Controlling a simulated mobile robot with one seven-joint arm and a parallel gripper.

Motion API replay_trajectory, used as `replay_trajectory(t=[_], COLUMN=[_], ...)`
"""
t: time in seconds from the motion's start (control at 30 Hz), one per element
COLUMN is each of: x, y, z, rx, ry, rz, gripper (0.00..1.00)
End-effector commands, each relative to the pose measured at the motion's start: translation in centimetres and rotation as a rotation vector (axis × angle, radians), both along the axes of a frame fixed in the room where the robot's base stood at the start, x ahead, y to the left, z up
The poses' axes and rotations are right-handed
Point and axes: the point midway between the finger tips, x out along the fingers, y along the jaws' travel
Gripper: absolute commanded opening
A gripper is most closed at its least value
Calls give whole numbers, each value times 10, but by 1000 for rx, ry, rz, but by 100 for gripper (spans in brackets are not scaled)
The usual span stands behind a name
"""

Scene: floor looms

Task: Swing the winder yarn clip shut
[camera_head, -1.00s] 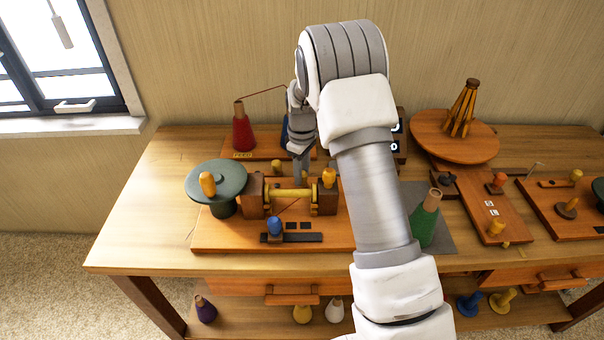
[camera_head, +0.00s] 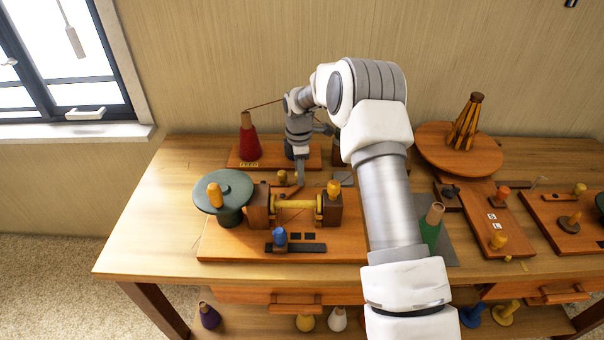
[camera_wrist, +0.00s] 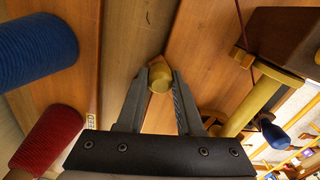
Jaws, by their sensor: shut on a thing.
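The winder stands on a wooden board (camera_head: 222,245) at the left of the table, with a yellow spool (camera_head: 296,204) between two dark wooden blocks. A small yellow knob (camera_head: 281,176), which looks like the yarn clip's handle, is at the board's back edge. My gripper (camera_head: 298,184) reaches down behind the spool beside this knob. In the wrist view my gripper (camera_wrist: 160,88) is shut on the yellow knob (camera_wrist: 159,77), held between the fingertips. The spool (camera_wrist: 250,105) shows to the right there. The clip's arm is hidden, so I cannot tell its angle.
A green disc (camera_head: 223,185) with a yellow handle stands left of the spool. A red cone (camera_head: 249,142) and a blue cone (camera_wrist: 35,48) stand behind, close to my gripper. A blue knob (camera_head: 280,236) sits in front. Bare tabletop lies at the left.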

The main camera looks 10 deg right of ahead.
Motion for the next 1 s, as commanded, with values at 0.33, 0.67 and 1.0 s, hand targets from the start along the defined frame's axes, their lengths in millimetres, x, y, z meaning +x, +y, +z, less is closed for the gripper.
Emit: replay_trajectory(t=[0.33, 0.67, 1.0], x=[4, 5, 4], y=[3, 4, 3], z=[1, 1, 0], rx=[0, 0, 0], ry=[-1, -3, -1], rz=[72, 76, 74], gripper=[0, 0, 66])
